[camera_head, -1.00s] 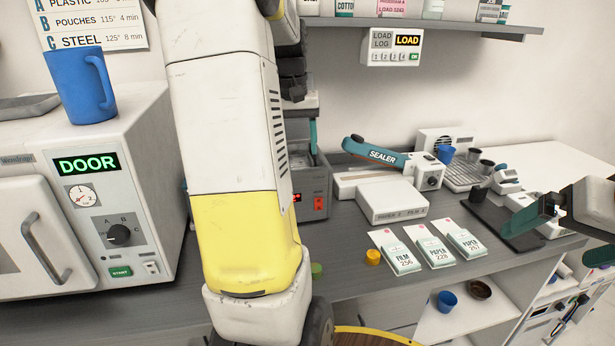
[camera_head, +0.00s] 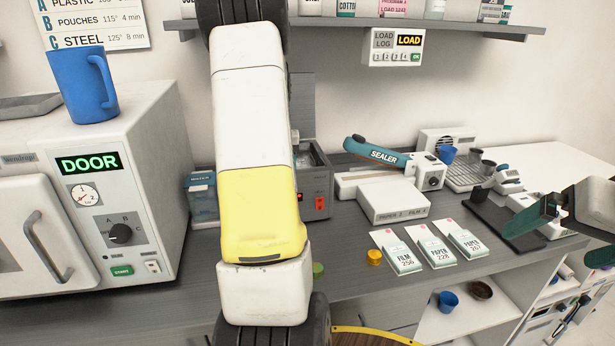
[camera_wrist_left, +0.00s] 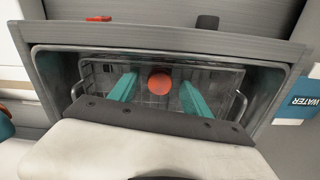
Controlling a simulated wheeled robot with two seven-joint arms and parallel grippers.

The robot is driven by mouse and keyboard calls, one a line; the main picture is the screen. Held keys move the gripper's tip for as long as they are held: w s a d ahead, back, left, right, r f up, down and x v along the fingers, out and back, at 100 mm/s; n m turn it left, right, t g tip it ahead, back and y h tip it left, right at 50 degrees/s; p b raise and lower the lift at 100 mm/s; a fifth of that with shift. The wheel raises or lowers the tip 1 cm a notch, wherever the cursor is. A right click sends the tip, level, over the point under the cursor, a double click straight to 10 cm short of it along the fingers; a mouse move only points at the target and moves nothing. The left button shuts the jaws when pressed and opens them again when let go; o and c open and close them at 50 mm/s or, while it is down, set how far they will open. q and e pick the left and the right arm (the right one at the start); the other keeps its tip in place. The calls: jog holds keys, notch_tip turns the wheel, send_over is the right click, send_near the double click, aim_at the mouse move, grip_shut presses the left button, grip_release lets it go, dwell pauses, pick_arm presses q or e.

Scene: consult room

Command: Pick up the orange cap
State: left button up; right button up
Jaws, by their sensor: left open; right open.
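The orange cap (camera_wrist_left: 159,82) shows in the left wrist view, inside a grey metal tank (camera_wrist_left: 290,72) with a wire basket (camera_wrist_left: 218,78). My left gripper (camera_wrist_left: 157,92) is open, its two teal fingers pointing into the tank on either side of the cap, with gaps between them and it. I cannot tell how far above the cap the fingertips are. In the head view my left arm covers much of the tank (camera_head: 318,180), and the cap and left gripper are hidden. My right gripper (camera_head: 572,232) is open and empty at the right edge.
A steriliser (camera_head: 150,180) with a blue mug (camera_head: 82,85) on top stands left. A yellow cap (camera_head: 374,257) and a green cap (camera_head: 318,269) lie near the counter's front edge. Pouch packs (camera_head: 403,255) and a sealer (camera_head: 385,155) stand right. A shelf (camera_head: 350,24) runs above.

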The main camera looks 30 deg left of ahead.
pick_arm(q)
jog(key=shift+f, duration=0.1)
grip_shut()
dwell(0.3)
